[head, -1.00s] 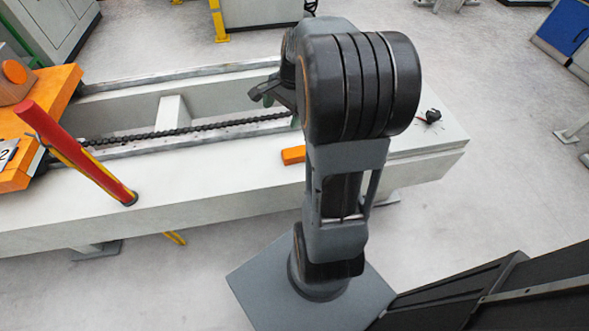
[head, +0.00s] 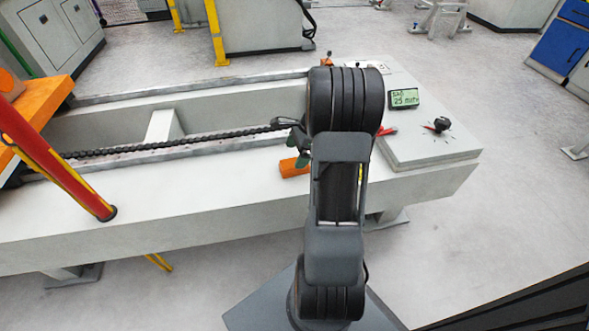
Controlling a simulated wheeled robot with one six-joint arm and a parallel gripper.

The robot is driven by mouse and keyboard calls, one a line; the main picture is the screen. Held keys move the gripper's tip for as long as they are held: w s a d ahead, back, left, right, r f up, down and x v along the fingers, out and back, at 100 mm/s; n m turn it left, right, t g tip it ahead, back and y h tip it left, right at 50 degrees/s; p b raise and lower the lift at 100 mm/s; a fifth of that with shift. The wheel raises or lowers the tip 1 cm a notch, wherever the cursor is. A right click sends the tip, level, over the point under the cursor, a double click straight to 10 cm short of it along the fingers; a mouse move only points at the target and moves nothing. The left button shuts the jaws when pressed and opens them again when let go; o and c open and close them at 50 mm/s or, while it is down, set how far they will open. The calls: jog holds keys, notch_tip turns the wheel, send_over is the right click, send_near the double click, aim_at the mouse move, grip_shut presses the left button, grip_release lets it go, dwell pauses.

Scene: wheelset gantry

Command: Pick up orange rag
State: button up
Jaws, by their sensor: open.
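An orange piece (head: 293,168), which I take to be the rag, lies on the white bench top near its front, just left of my arm. It looks block-like, and its right end is partly hidden. My gripper (head: 295,142) shows at the left side of my arm, partly hidden behind the black joint. It is open and appears just above and behind the orange piece. I cannot tell whether it touches it.
A chain (head: 170,148) runs along the bench trough (head: 220,125). A red and yellow post (head: 60,165) stands at the left. A raised plate at the right bears a green display (head: 404,98) and a black knob (head: 441,124).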

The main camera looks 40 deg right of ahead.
aim_at(291, 164)
jog(key=shift+b+x, duration=1.55)
jog(key=shift+x, duration=1.25)
jog(key=shift+s, duration=0.1)
jog(key=c, duration=1)
jog(key=shift+r, duration=0.15)
